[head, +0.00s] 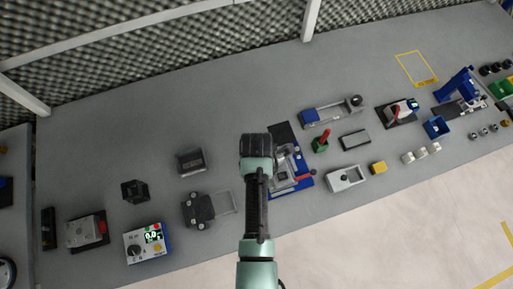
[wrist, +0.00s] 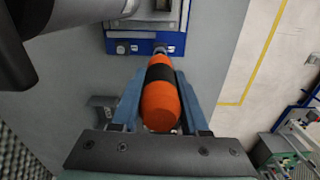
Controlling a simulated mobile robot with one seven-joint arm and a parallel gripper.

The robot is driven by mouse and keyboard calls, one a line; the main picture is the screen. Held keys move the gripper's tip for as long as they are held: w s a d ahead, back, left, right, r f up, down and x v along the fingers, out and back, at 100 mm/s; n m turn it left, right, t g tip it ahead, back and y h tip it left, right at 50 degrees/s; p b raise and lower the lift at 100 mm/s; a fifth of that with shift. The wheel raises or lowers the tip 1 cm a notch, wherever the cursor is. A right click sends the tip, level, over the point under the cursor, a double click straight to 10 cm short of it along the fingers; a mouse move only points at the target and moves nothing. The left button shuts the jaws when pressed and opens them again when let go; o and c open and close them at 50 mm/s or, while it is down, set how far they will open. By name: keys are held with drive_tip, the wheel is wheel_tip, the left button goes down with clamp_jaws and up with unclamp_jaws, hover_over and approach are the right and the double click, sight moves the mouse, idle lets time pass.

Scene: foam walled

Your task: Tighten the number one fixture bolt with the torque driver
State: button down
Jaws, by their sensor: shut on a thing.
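The torque driver (wrist: 160,100) has an orange body with a black band and a grey tip end. My gripper (wrist: 157,85) is shut on it, with one blue finger on each side. The driver points away from the wrist camera, towards the edge of the blue fixture (wrist: 118,38). Its tip is close to a small metal part at that edge; I cannot tell whether they touch. In the head view the fixture (head: 292,189) lies just right of my arm, which partly covers it. The driver is hidden there, and I cannot make out the number one bolt.
A grey box with a digital readout (head: 150,242) stands at the front left. A green block with a red handle (head: 321,142) and a grey tray (head: 346,178) are right of the fixture. Bare bench lies behind my arm.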

drive_tip(key=shift+f+b, duration=0.45)
drive_tip(key=shift+f, duration=0.2)
idle(0.6)
drive_tip(key=shift+f+p, duration=0.2)
drive_tip(key=shift+p, duration=0.1)
idle(1.8)
drive_tip(key=shift+r, duration=0.15)
drive_tip(key=shift+r+p, duration=2.4)
drive_tip(key=shift+p, duration=0.2)
